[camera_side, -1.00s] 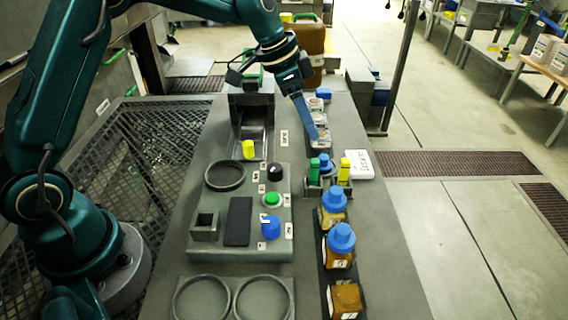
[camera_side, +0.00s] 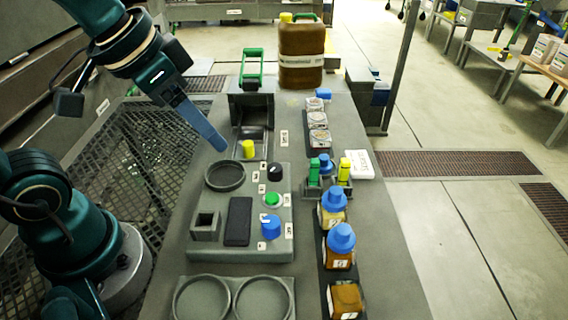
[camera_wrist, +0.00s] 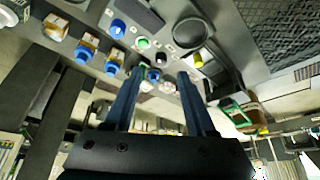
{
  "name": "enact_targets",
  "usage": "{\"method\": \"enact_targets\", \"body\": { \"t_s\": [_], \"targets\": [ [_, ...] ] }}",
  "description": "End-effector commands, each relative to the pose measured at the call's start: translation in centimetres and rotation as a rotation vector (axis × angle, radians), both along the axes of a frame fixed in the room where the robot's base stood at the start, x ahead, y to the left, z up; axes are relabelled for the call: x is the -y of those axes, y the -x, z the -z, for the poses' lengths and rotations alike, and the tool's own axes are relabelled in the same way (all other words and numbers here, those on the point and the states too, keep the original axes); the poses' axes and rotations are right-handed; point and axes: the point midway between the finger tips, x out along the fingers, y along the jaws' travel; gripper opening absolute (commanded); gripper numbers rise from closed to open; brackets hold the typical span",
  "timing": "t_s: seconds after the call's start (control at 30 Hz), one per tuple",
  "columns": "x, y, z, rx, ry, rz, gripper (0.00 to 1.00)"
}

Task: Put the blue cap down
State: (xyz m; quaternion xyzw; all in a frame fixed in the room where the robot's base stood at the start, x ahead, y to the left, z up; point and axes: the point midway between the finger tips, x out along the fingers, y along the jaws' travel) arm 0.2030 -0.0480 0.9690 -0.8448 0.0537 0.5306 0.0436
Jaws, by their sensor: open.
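Several blue caps are in view. In the side view, one (camera_side: 335,199) is on an amber bottle and another (camera_side: 341,237) is on the amber bottle nearer the camera. A third blue cap (camera_side: 325,166) sits at the small rack between green and yellow pieces. A bottle (camera_side: 345,299) at the front right has no cap on top. My gripper (camera_side: 217,144) points down at the table's left side, near the dark ring, well away from these caps. In the wrist view its two fingers (camera_wrist: 161,73) stand apart with nothing held between them.
A control panel (camera_side: 283,245) with a dark ring (camera_side: 225,176), knobs and a green button lies mid-table. Two round recesses (camera_side: 235,299) are in front. Small jars (camera_side: 318,128) line the right side. A brown jug (camera_side: 301,52) stands at the back.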

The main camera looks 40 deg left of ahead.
Motion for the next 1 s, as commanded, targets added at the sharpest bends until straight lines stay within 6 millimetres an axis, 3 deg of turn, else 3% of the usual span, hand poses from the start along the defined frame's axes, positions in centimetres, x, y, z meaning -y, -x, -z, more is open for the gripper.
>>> {"method": "enact_targets", "body": {
  "t_s": [0.1,0.3,1.0],
  "targets": [
    [-0.3,2.6,1.0,0.027,0.009,-0.072,0.56],
    [-0.7,4.4,2.1,0.043,0.019,-0.132,0.56],
    [-0.7,4.5,2.2,0.042,0.020,-0.137,0.56]
  ]
}}
